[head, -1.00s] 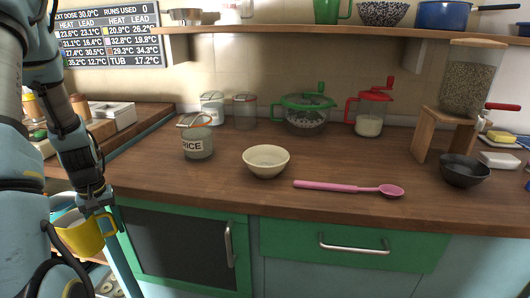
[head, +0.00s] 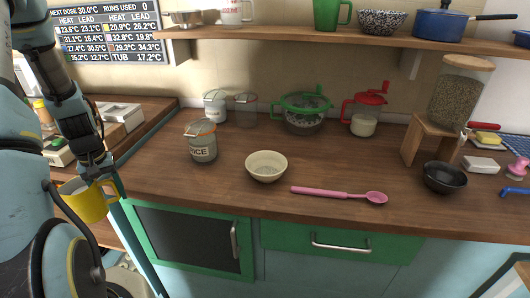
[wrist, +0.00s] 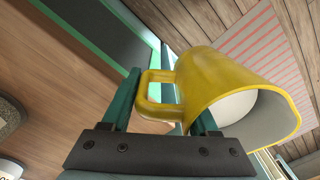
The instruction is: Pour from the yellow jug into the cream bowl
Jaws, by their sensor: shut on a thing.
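The yellow jug (head: 88,203) is held by my gripper (head: 98,177) at the left, in front of the counter's left part. In the wrist view my gripper (wrist: 168,110) is shut on the jug's handle, and the jug (wrist: 215,85) shows white contents inside. The jug looks near upright in the head view. The cream bowl (head: 267,175) stands upright on the wooden counter near its front edge, to the right of my gripper and well apart from it. Its inside looks pale.
A rice jar (head: 202,148) stands left behind the bowl. A pink ladle (head: 335,194) lies right of it. A shelf (head: 300,29) hangs above.

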